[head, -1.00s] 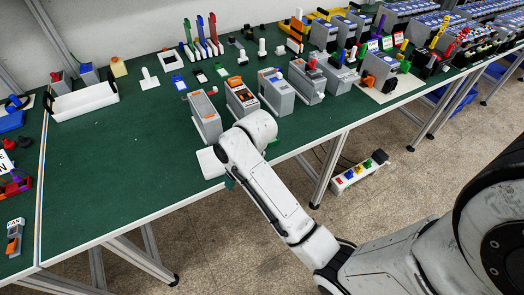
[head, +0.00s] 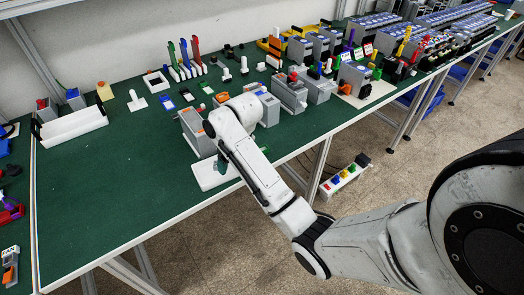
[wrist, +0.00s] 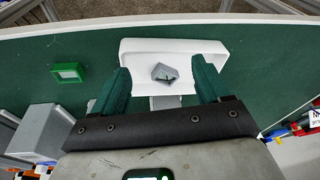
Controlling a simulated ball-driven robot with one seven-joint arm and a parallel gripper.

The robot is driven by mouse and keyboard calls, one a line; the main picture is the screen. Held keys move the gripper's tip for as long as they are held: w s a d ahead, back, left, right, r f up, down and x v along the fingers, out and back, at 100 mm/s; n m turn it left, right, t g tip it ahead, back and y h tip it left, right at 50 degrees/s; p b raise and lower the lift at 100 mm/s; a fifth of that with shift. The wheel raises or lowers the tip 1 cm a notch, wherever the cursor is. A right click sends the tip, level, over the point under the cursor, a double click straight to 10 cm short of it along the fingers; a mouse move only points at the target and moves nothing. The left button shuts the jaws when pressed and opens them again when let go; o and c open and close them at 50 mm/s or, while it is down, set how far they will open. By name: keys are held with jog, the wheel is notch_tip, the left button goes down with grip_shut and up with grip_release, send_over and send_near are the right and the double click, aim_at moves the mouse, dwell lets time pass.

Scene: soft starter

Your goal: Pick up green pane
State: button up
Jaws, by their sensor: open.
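A small green square piece with a paler middle (wrist: 68,73), which looks like the green pane, lies on the green table top in the wrist view. It is left of my gripper and apart from it. My gripper (wrist: 162,80) has two green fingers spread wide with nothing held between them. The fingers point over a white block (wrist: 140,48) with a grey angular piece or recess (wrist: 165,74) in its middle.
The white block (head: 207,176) sits near the table's front edge, beside a grey device (head: 198,132). More grey devices (head: 288,93) stand in a row to the right. A white tray (head: 73,126) is at the back left. The table's left middle (head: 110,190) is clear.

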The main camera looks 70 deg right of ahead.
jog(key=s+d+r+m+g, duration=0.1)
jog(key=s+d+r, duration=0.1)
jog(key=d, duration=0.5)
jog(key=s+d+r+m, duration=0.1)
jog(key=s+d+r, duration=0.2)
jog(key=d, duration=0.4)
send_over(263, 148)
jog(key=s, duration=0.1)
jog(key=shift+h, duration=0.4)
notch_tip(263, 148, down, 5)
jog(key=shift+f+p, duration=0.1)
jog(key=shift+p, duration=0.25)
jog(key=shift+w+f+p, duration=0.15)
jog(key=shift+f+p, duration=0.05)
jog(key=shift+f, duration=0.75)
jog(key=shift+w+f+p, duration=0.2)
jog(key=shift+f, duration=0.8)
jog(key=shift+w+f+p, duration=0.15)
jog(key=shift+f+p, duration=0.05)
jog(key=shift+f, duration=0.75)
jog(key=c, duration=1.1)
jog(key=shift+r, duration=0.1)
jog(key=shift+c, duration=0.2)
